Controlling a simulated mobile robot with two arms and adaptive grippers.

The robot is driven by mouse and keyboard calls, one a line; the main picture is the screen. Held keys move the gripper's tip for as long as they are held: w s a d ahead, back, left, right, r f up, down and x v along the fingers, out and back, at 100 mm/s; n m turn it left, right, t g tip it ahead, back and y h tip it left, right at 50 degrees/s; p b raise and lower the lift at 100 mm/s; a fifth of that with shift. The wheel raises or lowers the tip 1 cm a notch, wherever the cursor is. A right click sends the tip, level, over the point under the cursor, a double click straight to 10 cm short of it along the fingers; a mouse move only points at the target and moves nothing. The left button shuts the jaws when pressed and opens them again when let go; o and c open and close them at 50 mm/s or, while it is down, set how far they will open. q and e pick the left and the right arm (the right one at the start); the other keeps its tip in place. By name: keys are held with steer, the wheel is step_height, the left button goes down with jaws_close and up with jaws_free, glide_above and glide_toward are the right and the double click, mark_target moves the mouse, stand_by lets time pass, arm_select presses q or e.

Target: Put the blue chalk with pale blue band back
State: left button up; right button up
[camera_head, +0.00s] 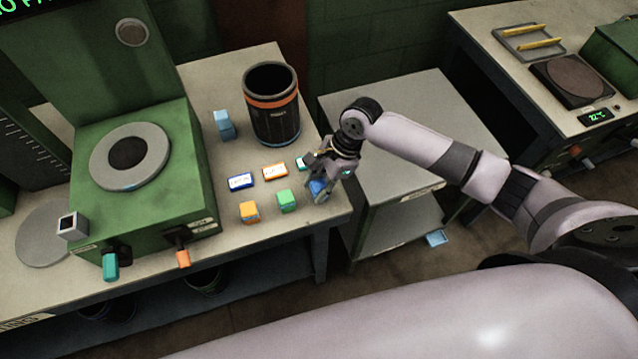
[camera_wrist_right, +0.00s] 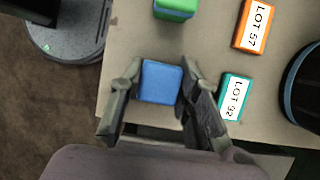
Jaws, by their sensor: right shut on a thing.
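My right gripper (camera_head: 319,190) is shut on a blue block-shaped chalk (camera_head: 318,186) near the bench's front right corner. In the right wrist view the blue chalk (camera_wrist_right: 160,82) sits between the two fingers of the right gripper (camera_wrist_right: 159,74). No pale blue band can be made out on its visible face. I cannot tell whether it touches the bench. A green chalk (camera_head: 287,200) and an orange chalk (camera_head: 249,211) stand to its left. My left gripper is not in view.
Blue (camera_head: 241,181), orange (camera_head: 274,171) and teal (camera_wrist_right: 235,97) lot labels lie behind the chalks. A black bin with an orange band (camera_head: 272,108) and a light blue object (camera_head: 224,125) stand farther back. A green machine (camera_head: 140,190) fills the left. A grey side table (camera_head: 410,125) is at right.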

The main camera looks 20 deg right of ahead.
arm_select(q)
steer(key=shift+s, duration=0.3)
arm_select(e)
steer(key=o, duration=1)
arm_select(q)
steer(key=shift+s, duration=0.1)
arm_select(e)
steer(key=shift+o, duration=0.2)
arm_select(q)
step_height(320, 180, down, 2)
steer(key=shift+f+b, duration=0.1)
steer(key=shift+b, duration=1)
arm_select(e)
steer(key=v, duration=1.2)
steer(key=shift+a, duration=0.1)
